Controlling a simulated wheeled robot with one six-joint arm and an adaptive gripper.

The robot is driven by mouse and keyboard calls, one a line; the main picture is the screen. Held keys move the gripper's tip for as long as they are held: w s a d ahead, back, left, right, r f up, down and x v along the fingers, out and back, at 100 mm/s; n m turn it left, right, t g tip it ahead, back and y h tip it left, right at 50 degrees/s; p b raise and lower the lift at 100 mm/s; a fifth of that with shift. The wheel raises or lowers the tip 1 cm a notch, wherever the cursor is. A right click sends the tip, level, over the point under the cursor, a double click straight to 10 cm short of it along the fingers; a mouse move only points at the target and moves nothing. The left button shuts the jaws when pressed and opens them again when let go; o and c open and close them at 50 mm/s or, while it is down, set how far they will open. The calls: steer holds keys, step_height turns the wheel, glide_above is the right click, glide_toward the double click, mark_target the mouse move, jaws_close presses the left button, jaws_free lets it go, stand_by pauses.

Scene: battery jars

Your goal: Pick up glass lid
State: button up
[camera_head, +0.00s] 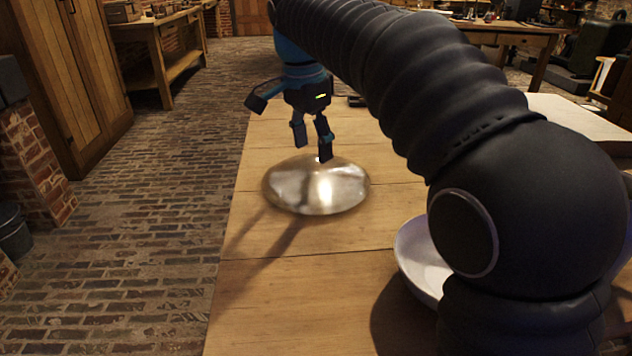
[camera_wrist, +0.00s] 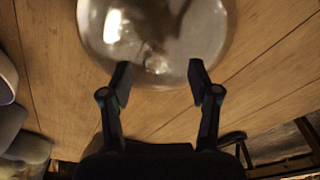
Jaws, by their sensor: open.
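The glass lid (camera_head: 318,190) is a round, clear, shiny dome lying on the wooden table in the head view. In the wrist view the glass lid (camera_wrist: 155,30) fills the top middle, cut off by the upper edge. My gripper (camera_head: 312,150) points down over the lid's far edge in the head view. In the wrist view my gripper (camera_wrist: 160,75) has its two fingers spread apart with nothing between them but the lid's near rim and table behind. The lid's knob is not clear in either view. I cannot tell whether a fingertip touches the glass.
The wooden table (camera_head: 290,290) is clear in front of and left of the lid. A white bowl (camera_head: 420,262) stands at the right, partly hidden by my arm. A pale flat slab (camera_head: 580,118) lies at the back right. The table's left edge drops to a brick floor.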

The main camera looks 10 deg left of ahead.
mark_target(316, 157)
steer(key=f, duration=0.4)
steer(key=shift+d+b, duration=0.35)
jaws_close()
steer(key=shift+r, duration=0.15)
